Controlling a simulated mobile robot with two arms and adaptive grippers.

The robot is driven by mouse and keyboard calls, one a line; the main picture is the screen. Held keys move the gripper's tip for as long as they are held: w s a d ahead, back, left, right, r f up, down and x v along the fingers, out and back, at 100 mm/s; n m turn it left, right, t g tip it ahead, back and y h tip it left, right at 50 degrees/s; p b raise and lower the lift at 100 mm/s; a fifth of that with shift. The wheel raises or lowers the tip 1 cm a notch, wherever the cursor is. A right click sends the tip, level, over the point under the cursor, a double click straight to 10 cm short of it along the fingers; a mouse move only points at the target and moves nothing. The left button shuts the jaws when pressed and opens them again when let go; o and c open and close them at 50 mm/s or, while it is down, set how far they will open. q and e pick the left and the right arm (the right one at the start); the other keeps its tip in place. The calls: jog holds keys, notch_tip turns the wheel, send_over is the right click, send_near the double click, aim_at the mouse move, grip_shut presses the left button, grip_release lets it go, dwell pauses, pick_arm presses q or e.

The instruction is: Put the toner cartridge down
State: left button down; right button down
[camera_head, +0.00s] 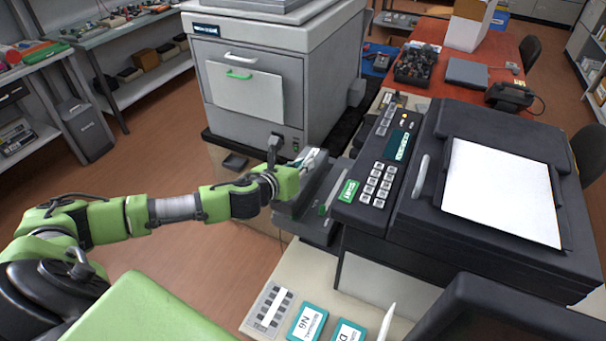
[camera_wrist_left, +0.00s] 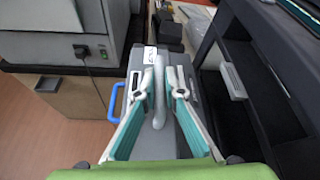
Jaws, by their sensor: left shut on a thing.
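The toner cartridge (camera_head: 298,207) is a long dark-grey block beside the left side of the black printer. My left gripper (camera_head: 312,160) is over its top, at the end of the green arm. In the left wrist view, the two teal-padded fingers (camera_wrist_left: 160,88) are shut around the grey handle on top of the cartridge (camera_wrist_left: 148,146). A blue loop (camera_wrist_left: 115,102) shows at the cartridge's left side. The cartridge's underside is hidden, so I cannot tell whether it touches the surface below. My right gripper is not in view.
The black printer (camera_head: 400,225) with a white sheet on top stands close on the right. A large grey machine (camera_head: 258,75) stands behind. Teal-labelled cards (camera_head: 307,322) lie on the pale counter (camera_head: 312,275) in front. Open floor (camera_head: 185,270) lies left.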

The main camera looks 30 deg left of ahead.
aim_at(309, 155)
pick_arm(q)
jog(key=shift+w+b, duration=0.25)
jog(key=shift+b, duration=0.1)
jog(key=w+b, duration=0.5)
jog(key=b, duration=0.2)
jog(key=shift+a, duration=0.15)
notch_tip(309, 155, down, 10)
jog(key=shift+r+p, duration=0.25)
jog(key=shift+p, duration=0.05)
jog(key=c, duration=2.3)
grip_release()
jog(key=shift+f, duration=0.25)
jog(key=shift+c, duration=0.2)
jog(key=shift+o, duration=1)
